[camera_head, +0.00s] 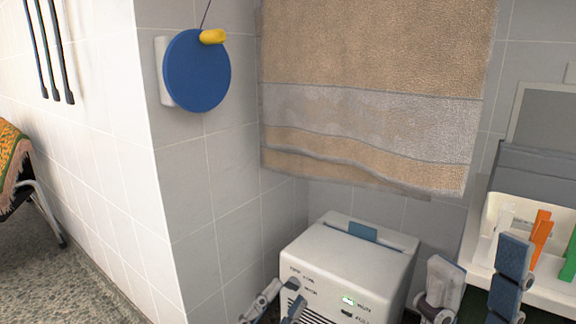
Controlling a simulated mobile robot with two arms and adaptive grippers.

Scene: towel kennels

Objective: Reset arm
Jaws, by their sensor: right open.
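My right gripper (476,278) is at the lower right. Its two fingers stand wide apart, with nothing seen between them, in front of a white holder. My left gripper (276,302) is at the bottom edge, in front of the lower left corner of a white machine (342,256). The machine has a blue piece on top, a green light and dark front slots.
A tan towel (375,55) with a pale band hangs above the machine. A blue disc (197,72) with a yellow handle (213,37) is on the wall corner. A white holder (560,277) carries orange and green items. An orange-green cloth (10,160) drapes at far left.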

